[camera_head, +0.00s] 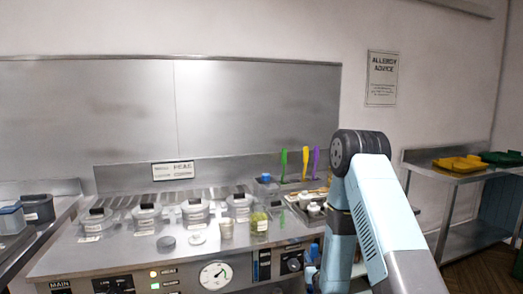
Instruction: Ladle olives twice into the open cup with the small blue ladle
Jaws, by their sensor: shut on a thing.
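An open, pale beige cup (227,229) stands upright on the steel counter, left of a glass jar (259,223) with yellow-green contents that look like olives. The cup's inside is too small to make out. I cannot pick out the small blue ladle for certain. A small blue item (265,178) shows at the back of the counter, but its shape is unclear. My arm rises at the right, bends at a dark joint and runs down past the bottom edge. I cannot make out my gripper or anything in it.
Several lidded grey containers (146,216) line the counter. A dark disc (166,243) and a white knobbed lid (198,238) lie in front. Green (283,163), yellow (305,162) and purple (317,161) handles stand upright behind. A side table (465,172) holds yellow and green trays.

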